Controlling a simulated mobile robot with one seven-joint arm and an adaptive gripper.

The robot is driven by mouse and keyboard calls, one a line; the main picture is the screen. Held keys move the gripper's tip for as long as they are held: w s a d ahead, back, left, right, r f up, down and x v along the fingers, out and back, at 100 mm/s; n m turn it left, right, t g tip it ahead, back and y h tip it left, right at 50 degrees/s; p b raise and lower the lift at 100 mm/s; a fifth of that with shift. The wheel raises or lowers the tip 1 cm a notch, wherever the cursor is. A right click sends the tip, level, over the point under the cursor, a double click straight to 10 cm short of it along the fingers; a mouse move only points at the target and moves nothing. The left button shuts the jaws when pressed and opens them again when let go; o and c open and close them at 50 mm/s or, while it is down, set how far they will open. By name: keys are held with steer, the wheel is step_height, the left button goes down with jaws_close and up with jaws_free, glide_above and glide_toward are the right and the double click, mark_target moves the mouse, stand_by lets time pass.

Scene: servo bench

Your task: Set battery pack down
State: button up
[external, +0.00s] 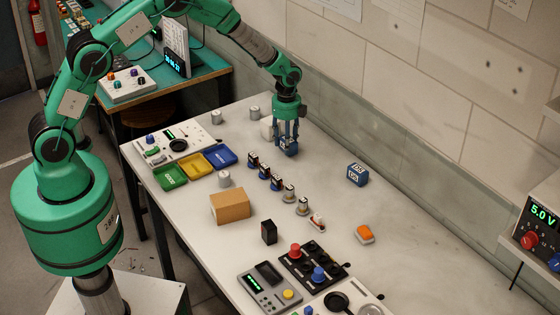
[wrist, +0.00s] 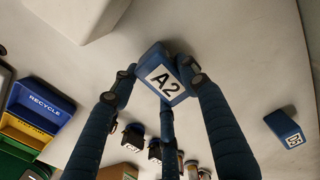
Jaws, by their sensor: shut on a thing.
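My gripper (external: 289,138) points down over the far part of the white bench, its blue fingers closed around a blue battery pack (external: 290,149) marked A2. In the wrist view the fingers of my gripper (wrist: 163,82) press on the sides of the pack (wrist: 164,83), with its white A2 label facing the camera. The pack is at or close above the bench top; I cannot tell whether it touches. A second blue pack (external: 357,174) stands apart to the right, and also shows in the wrist view (wrist: 284,128).
Blue (external: 221,156), yellow (external: 196,166) and green (external: 170,177) bins lie left. A row of small parts (external: 265,172) runs in front. The bench (external: 325,147) is clear toward the second pack.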

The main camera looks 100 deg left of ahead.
steer(key=shift+f, duration=0.2)
steer(key=o, duration=1.3)
step_height(320, 180, up, 12)
steer(key=shift+r+p, duration=0.1)
steer(key=shift+p, duration=0.35)
stand_by(0.5)
